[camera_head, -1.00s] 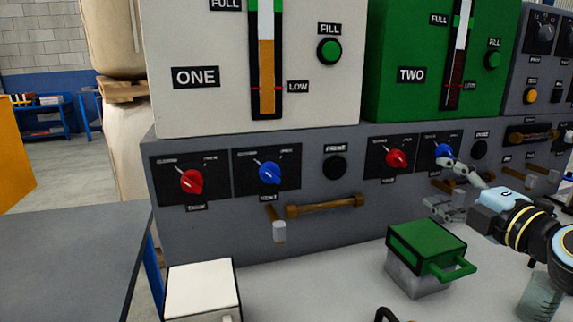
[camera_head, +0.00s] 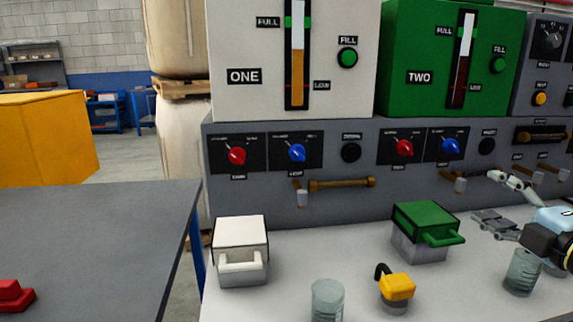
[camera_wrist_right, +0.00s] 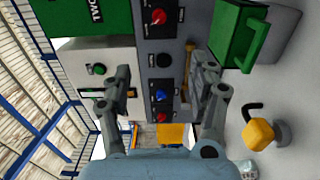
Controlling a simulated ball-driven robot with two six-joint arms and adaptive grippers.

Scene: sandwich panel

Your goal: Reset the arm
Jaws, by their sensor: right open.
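My right gripper (camera_head: 503,204) is at the right edge in the head view, in front of the grey control panel (camera_head: 330,215) and above the white counter. Its fingers are apart with nothing between them. In the right wrist view both fingers of my right gripper (camera_wrist_right: 162,95) are spread, with the panel's red and blue knobs visible beyond the gap. A blue knob (camera_head: 450,146) under the green TWO unit is up and to the left of the gripper, clear of it. My left gripper is not in view.
A green-lidded box (camera_head: 420,230), a white box (camera_head: 240,250), a yellow-topped item (camera_head: 396,290) and glass jars (camera_head: 327,300) stand on the counter. A dark table (camera_head: 90,240) is at the left with a red item (camera_head: 12,297).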

